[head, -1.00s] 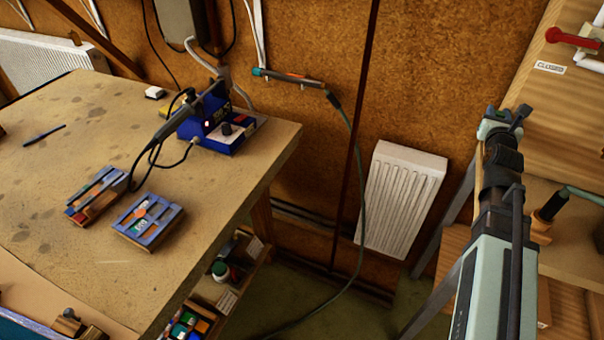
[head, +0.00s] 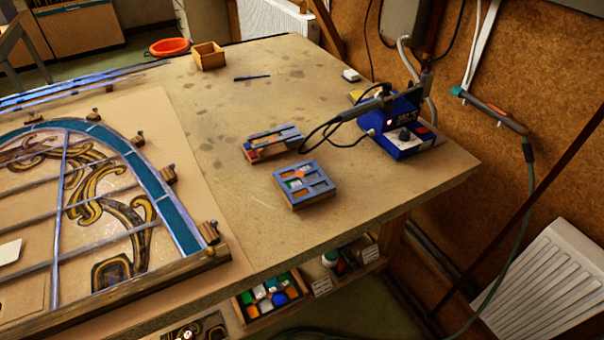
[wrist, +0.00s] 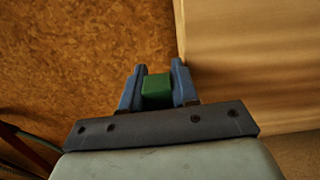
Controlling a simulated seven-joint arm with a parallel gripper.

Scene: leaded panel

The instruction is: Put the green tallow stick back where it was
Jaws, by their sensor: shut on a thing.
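In the wrist view, the green tallow stick (wrist: 157,91) shows as a small green block between the two blue-grey fingers of my gripper (wrist: 158,88). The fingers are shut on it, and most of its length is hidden. Behind it are the brown wall and a pale wooden panel. Neither the stick nor my gripper shows in the head view. I cannot tell from these frames which spot the stick came from.
A tray of coloured pieces (head: 270,297) sits below the bench.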

